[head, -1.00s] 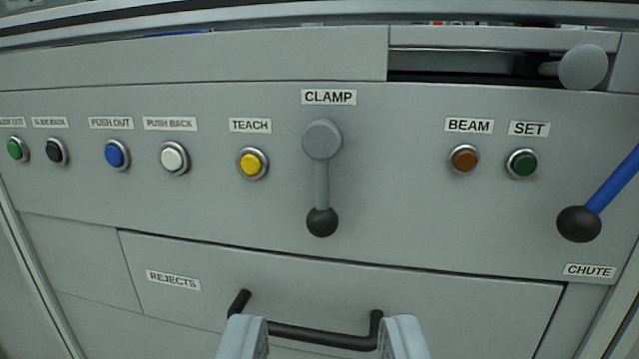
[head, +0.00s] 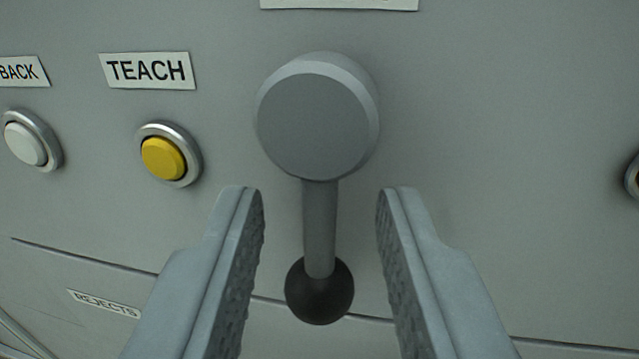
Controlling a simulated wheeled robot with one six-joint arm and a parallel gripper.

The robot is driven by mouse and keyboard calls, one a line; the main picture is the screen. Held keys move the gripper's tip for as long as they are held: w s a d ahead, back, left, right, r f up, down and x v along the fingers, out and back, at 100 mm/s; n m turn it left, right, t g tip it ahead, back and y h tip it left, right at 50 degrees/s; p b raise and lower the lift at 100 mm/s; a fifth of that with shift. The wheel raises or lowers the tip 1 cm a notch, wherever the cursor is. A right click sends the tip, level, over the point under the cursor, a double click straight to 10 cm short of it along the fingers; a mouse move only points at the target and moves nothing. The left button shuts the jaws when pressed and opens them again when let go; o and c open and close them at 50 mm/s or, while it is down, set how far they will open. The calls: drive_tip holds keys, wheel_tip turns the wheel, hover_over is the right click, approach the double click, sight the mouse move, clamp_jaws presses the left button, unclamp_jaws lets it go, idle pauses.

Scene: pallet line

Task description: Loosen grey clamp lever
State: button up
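The grey clamp lever (head: 319,225) is on the grey panel, in the middle of the head view. It has a round grey hub (head: 317,125) at the top and a black ball knob (head: 319,291) at the bottom. Its arm points straight down. My gripper (head: 319,205) is open, with one finger to the left and one to the right of the lever arm. Gaps show between both fingers and the lever, and nothing is held. The label above the hub is mostly cut off by the top edge of the picture.
A yellow button (head: 163,159) under the TEACH label (head: 147,71) is to the left of the lever. A white button (head: 25,144) is farther left. Part of another button (head: 633,178) shows at the right edge. The REJECTS drawer label (head: 104,304) is lower left.

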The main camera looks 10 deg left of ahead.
drive_tip(key=shift+w, duration=0.1)
clamp_jaws()
idle(0.4)
drive_tip(key=n, duration=0.2)
drive_tip(key=d+n, duration=0.1)
drive_tip(key=n, duration=0.1)
drive_tip(key=n+g, duration=0.1)
drive_tip(key=n, duration=0.1)
drive_tip(key=shift+d+r+h, duration=0.2)
drive_tip(key=shift+r+h, duration=0.1)
drive_tip(key=shift+r, duration=0.05)
drive_tip(key=n, duration=0.3)
drive_tip(key=r+n+h, duration=0.1)
drive_tip(key=shift+d+n+g, duration=0.4)
drive_tip(key=shift+r, duration=0.1)
unclamp_jaws()
